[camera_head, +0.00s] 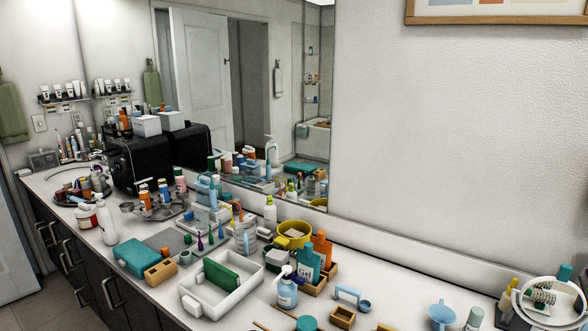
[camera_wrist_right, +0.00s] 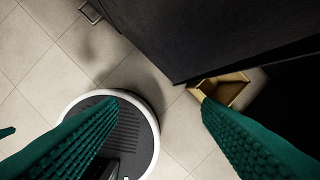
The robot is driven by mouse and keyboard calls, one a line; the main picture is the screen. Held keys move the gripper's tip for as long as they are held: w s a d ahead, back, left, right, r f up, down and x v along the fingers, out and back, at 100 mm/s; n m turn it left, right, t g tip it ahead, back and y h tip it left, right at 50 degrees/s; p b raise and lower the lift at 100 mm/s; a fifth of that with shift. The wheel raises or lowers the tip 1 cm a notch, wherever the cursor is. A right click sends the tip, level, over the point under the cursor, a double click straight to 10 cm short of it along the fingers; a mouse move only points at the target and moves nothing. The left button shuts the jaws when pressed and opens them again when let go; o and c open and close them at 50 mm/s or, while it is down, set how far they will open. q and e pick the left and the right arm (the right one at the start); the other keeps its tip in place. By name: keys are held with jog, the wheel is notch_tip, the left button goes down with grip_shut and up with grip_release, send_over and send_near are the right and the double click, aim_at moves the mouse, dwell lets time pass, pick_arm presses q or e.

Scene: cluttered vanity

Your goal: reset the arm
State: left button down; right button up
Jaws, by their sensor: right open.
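My right gripper (camera_wrist_right: 160,115) shows in the right wrist view as two green ribbed fingers set wide apart. It is open, and nothing is between the fingers. It points down toward the tiled floor (camera_wrist_right: 35,60), beside the dark cabinet front (camera_wrist_right: 190,30). My round base shows below it. Neither gripper is in the head view, and the left gripper is in no frame.
The vanity counter (camera_head: 235,318) is crowded with bottles, a white tray (camera_head: 245,288), a teal box (camera_head: 137,258), a yellow bowl (camera_head: 294,234) and a black appliance (camera_head: 138,158). A mirror (camera_head: 250,100) stands behind. A tan open box (camera_wrist_right: 226,91) lies by the cabinet.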

jog(key=s+d+f+g, duration=0.1)
jog(key=s+f, duration=0.3)
jog(key=f, duration=0.4)
jog(key=s+f, duration=0.3)
jog(key=f, duration=0.6)
jog(key=s+d+f, duration=0.2)
jog(key=s+f, duration=0.6)
jog(key=s, duration=0.4)
jog(key=shift+d+f+g, duration=0.15)
jog(key=shift+g, duration=0.25)
